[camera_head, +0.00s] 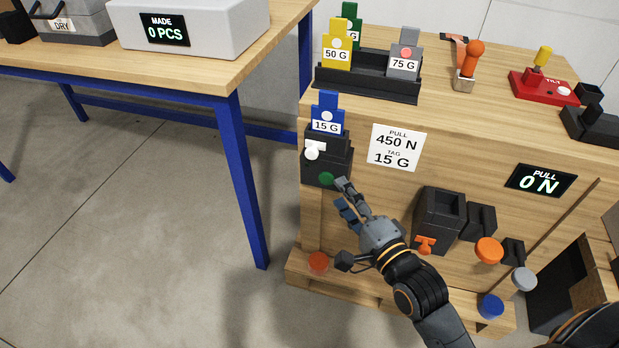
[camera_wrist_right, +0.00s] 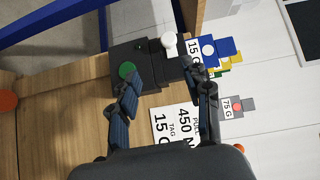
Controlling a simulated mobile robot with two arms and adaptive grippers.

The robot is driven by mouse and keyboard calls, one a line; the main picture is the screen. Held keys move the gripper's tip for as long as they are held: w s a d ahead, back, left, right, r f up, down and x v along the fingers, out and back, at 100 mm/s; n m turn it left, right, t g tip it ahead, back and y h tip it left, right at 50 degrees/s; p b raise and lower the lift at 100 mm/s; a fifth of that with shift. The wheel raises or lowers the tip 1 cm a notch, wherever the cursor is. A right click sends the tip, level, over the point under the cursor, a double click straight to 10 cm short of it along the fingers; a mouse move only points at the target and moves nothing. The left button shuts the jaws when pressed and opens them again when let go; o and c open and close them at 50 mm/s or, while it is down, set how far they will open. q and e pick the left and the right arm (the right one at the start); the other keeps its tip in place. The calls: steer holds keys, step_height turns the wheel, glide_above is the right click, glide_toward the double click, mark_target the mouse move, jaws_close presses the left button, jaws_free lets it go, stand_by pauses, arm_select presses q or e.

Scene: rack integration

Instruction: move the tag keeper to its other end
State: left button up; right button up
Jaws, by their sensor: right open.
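The tag keeper looks to be the white piece with a round knob (camera_head: 312,150) on the front of a black tag holder (camera_head: 338,168). The knob also shows in the right wrist view (camera_wrist_right: 168,40). A blue 15 G tag (camera_head: 327,113) stands upright in the holder, behind the keeper. A green button (camera_head: 326,179) sits low on the holder's front. My right gripper (camera_head: 347,199) is open and empty, just below and right of the holder. In the wrist view its fingers (camera_wrist_right: 158,74) are spread, one near the green button and one near the tag. My left gripper is not in view.
A tag rack (camera_head: 368,85) with yellow, green and grey tags stands on the bench top. A sign (camera_head: 397,147) reads pull 450 N, tag 15 G. A black box (camera_head: 438,220) and coloured knobs are right of my arm. A red knob (camera_head: 318,262) is low left.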

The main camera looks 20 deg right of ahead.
mark_target(313, 156)
arm_select(q)
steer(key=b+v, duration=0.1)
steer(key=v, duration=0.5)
steer(key=shift+b, duration=0.35)
arm_select(e)
steer(key=w+a, duration=0.1)
steer(key=w, duration=0.3)
steer(key=w+a+r, duration=0.1)
steer(key=w, duration=0.8)
steer(key=shift+w+a+r, duration=0.1)
steer(key=shift+a+r, duration=0.05)
steer(key=shift+a, duration=0.25)
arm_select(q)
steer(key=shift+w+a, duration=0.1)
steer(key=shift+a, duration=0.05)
arm_select(e)
jaws_close()
